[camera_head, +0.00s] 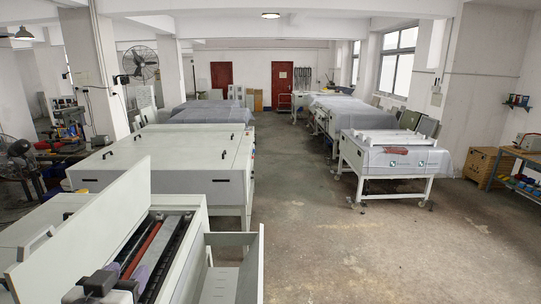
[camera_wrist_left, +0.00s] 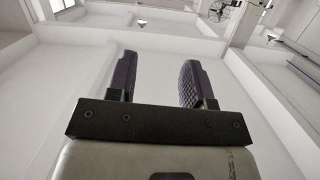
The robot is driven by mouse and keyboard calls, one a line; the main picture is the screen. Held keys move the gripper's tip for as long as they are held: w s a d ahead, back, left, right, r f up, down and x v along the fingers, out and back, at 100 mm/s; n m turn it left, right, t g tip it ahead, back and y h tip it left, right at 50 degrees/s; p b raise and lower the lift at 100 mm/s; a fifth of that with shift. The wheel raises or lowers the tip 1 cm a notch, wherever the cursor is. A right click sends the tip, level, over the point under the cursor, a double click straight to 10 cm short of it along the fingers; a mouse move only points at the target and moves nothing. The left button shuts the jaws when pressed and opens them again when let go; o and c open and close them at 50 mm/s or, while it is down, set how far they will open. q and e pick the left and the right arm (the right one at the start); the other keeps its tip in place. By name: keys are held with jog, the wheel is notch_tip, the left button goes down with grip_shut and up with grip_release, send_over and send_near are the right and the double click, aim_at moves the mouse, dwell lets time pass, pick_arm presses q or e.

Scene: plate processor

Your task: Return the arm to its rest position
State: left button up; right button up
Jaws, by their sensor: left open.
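My left gripper (camera_wrist_left: 158,72) is open in the left wrist view. Its two dark, ridged fingers stand apart with nothing between them. Behind the fingers is a plain white surface; I cannot tell how far away it is. My right gripper is in neither view.
The open processor shows dark rails and a red roller (camera_head: 141,250). Its raised white panel (camera_head: 85,235) stands on the left. A closed white machine (camera_head: 165,155) lies beyond. A covered table (camera_head: 395,155) stands right. The concrete floor (camera_head: 350,250) between is clear.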

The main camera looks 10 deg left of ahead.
pick_arm(q)
jog(key=s+d+f+m+g+h+p, duration=0.1)
jog(key=s+d+f+g, duration=0.15)
jog(key=f, duration=0.45)
jog(key=s+d+f+m+g+h+p, duration=0.1)
jog(key=s+d+f, duration=0.2)
jog(key=f, duration=0.4)
jog(key=s+d+f+g+p, duration=0.1)
jog(key=s+f+g, duration=0.3)
jog(key=s+f, duration=0.6)
jog(key=s+d+f+m+g+p, duration=0.1)
jog(key=s+f+g, duration=0.3)
jog(key=s+f, duration=0.6)
jog(key=s+d+p, duration=0.1)
jog(key=s, duration=0.2)
jog(key=shift+s+d+h, duration=0.15)
jog(key=shift+d+h, duration=0.1)
jog(key=shift+h, duration=0.05)
jog(key=shift+g, duration=0.25)
